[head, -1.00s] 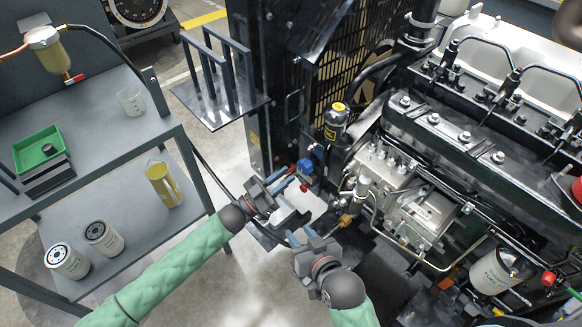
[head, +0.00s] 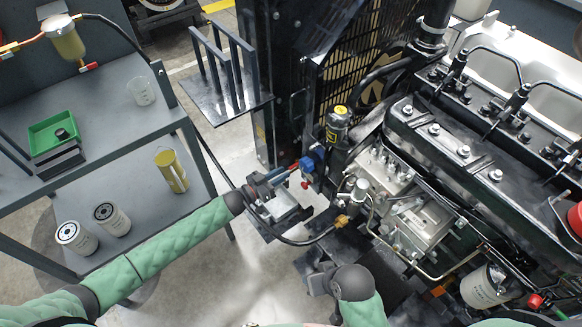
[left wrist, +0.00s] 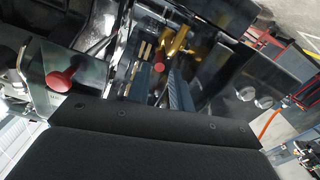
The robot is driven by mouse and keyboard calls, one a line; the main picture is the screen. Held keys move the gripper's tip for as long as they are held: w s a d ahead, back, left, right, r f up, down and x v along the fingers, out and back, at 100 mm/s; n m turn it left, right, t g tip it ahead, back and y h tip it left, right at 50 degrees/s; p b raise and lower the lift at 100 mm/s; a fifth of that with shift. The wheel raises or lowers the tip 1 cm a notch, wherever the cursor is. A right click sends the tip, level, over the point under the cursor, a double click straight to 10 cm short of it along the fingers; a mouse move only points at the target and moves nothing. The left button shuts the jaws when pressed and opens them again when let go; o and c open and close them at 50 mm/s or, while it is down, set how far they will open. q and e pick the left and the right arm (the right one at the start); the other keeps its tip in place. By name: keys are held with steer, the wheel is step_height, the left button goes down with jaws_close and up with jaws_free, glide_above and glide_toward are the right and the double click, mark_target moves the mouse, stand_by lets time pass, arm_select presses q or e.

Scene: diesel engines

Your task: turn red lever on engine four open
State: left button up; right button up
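A small red lever end (head: 305,184) shows just below a blue valve body (head: 308,164), low on the engine's near left side. My left gripper (head: 292,172) points at the valve from the left, its fingertips close to it. In the left wrist view, the two blue-grey fingers (left wrist: 161,84) stand apart, with a small red part (left wrist: 159,67) between or just beyond them. Contact cannot be told. A larger red round knob (left wrist: 60,80) shows at the left there. My right gripper (head: 318,282) is low in the head view; its fingers are mostly hidden.
The engine (head: 440,150) fills the right side. A black hose and brass fitting (head: 342,221) lie right of my left gripper. A grey workbench (head: 110,125) with a green bin (head: 52,135) stands at the left. A slotted metal stand (head: 228,100) is behind. Clear floor lies between.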

mark_target(291, 167)
arm_select(q)
steer(key=shift+x, duration=2.3)
jaws_close()
